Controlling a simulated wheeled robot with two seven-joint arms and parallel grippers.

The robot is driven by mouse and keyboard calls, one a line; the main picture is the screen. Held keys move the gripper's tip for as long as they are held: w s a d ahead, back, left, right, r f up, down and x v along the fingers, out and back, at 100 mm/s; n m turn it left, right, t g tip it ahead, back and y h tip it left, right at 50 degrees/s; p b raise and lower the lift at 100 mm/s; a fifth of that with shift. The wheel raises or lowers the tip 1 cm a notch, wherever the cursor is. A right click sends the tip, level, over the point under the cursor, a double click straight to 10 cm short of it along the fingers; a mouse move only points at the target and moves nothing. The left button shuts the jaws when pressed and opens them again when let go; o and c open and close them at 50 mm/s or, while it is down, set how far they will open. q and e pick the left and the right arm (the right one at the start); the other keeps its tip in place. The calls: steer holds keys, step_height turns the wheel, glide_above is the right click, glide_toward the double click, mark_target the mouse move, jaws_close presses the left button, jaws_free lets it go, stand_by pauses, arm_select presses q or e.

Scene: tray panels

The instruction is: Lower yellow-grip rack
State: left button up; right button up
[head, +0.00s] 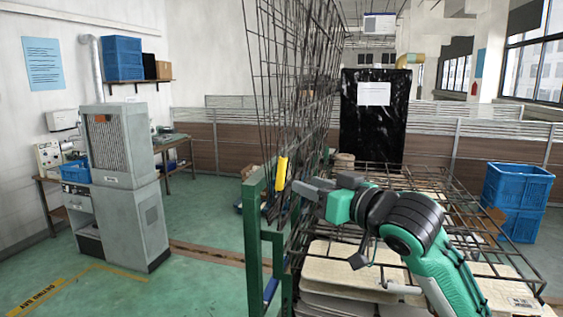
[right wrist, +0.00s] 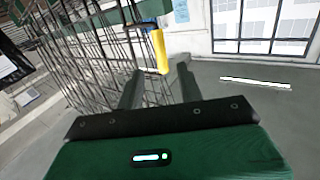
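The yellow grip (head: 282,172) is on the edge of a dark wire rack (head: 292,75) that stands raised and nearly upright above a green frame (head: 252,225). My right gripper (head: 298,187) is just right of the grip in the head view. In the right wrist view, its two fingers (right wrist: 157,88) are spread apart, and the yellow grip (right wrist: 160,51) shows beyond their tips, roughly in line with the gap. I cannot tell whether a finger touches it. My left gripper is not in view.
Another wire rack (head: 440,185) lies flat over stacked pale panels (head: 350,265), under my right arm. Blue crates (head: 517,188) stand at the right. A grey machine cabinet (head: 125,190) stands at the left, with open green floor (head: 200,245) between it and the frame.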

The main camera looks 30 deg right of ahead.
mark_target(284, 176)
steer(key=w+p, duration=0.1)
steer(key=w, duration=0.1)
steer(key=w+p, duration=0.1)
steer(key=w, duration=0.2)
steer(key=w+a+p, duration=0.1)
steer(key=w, duration=0.2)
steer(key=shift+r+p, duration=0.1)
steer(key=shift+p, duration=0.2)
steer(key=shift+w+a, duration=0.1)
steer(key=shift+w, duration=0.7)
jaws_close()
